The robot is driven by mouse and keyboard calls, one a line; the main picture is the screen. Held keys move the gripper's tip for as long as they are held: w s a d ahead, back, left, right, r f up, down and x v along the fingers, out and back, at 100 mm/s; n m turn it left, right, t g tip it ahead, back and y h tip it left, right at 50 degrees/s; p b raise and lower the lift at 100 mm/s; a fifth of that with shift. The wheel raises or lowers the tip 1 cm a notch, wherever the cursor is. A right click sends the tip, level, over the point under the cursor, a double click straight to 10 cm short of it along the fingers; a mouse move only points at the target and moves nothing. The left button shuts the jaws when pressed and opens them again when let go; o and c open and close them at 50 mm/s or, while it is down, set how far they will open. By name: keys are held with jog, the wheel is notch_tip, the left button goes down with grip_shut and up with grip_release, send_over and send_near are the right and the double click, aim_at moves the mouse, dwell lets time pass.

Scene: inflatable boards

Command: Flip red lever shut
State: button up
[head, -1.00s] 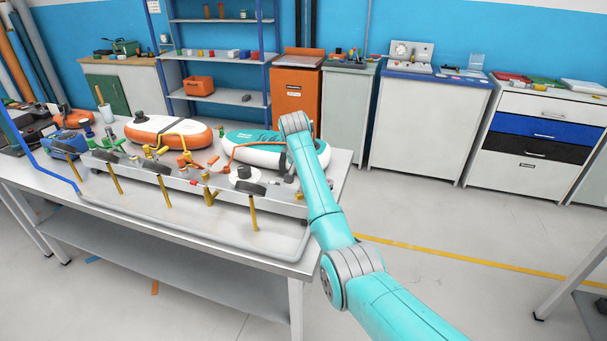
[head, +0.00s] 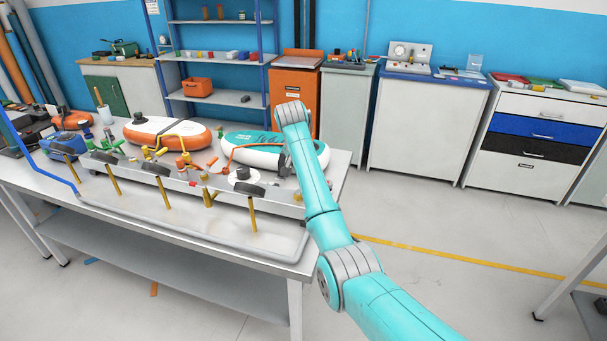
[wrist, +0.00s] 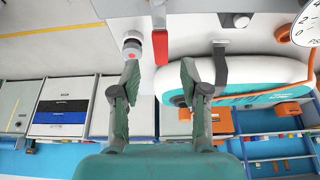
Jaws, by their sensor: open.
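A red lever (wrist: 160,46) shows in the wrist view as a short flat red bar near the top centre. It lies just beyond the gap between my fingertips and is apart from them. My gripper (wrist: 160,78) is open and empty, with one finger on each side of that gap.
A teal and white inflatable board (head: 262,147) lies on the metal workbench (head: 190,229), with an orange and white board (head: 150,127) to its left. Pipes and valves with yellow handles run along the bench. A pressure gauge (wrist: 308,28) is at the wrist view's top right. Open floor lies to the right.

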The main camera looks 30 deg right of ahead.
jog(key=v, duration=0.8)
jog(key=shift+s, duration=0.1)
